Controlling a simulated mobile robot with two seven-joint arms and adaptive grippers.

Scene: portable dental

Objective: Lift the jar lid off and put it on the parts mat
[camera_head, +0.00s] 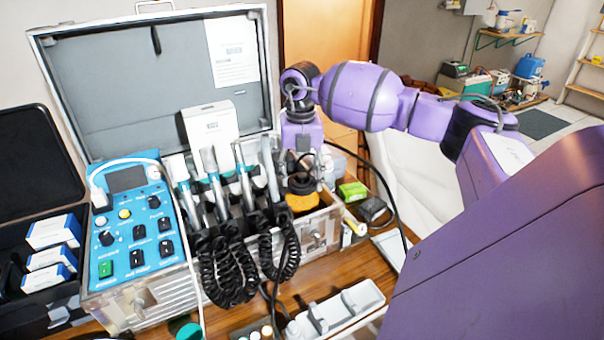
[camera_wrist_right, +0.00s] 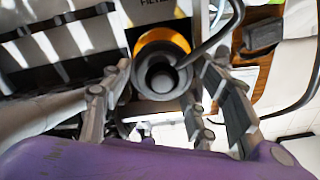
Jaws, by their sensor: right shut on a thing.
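My right gripper (camera_head: 302,180) reaches down into the right end of the open case. It is shut on the dark grey jar lid (camera_wrist_right: 160,78), which has a round raised knob and sits between the fingers in the right wrist view. The amber jar (camera_head: 302,203) is directly below the gripper, and its orange body (camera_wrist_right: 165,40) shows around the lid in the right wrist view. I cannot tell whether the lid is touching the jar. I cannot make out the parts mat for certain. My left gripper is not in view.
The metal case (camera_head: 150,297) holds a blue control panel (camera_head: 135,225) and several handpieces with coiled black cords (camera_head: 228,265). A pale compartmented tray (camera_head: 340,312) lies in front on the wooden table. Green and dark blocks (camera_head: 352,191) stand right of the case. A black cable loops beside my gripper.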

